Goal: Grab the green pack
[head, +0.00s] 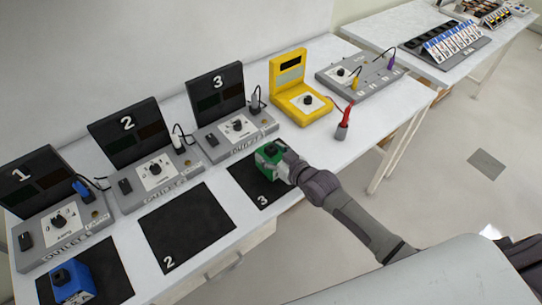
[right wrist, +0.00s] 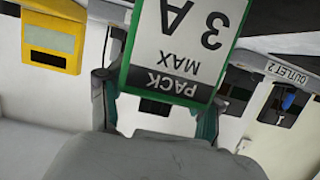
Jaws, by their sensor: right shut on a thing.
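The green pack (head: 268,155) is at the black mat marked 3 (head: 252,183), in front of outlet 3. My right gripper (head: 284,163) is shut on the green pack from its right side. In the right wrist view the pack (right wrist: 185,50) fills the middle between the two fingers (right wrist: 155,105); its white label reads "3 A" and "PACK MAX", upside down. I cannot tell whether the pack rests on the mat or is slightly above it. My left gripper is not in view.
A blue pack (head: 73,283) sits on mat 1. Mat 2 (head: 187,228) is empty. Outlet stations 1 (head: 60,225), 2 (head: 160,172) and 3 (head: 237,128) line the back. A yellow meter (head: 300,100) and a red plug (head: 343,127) are right of them.

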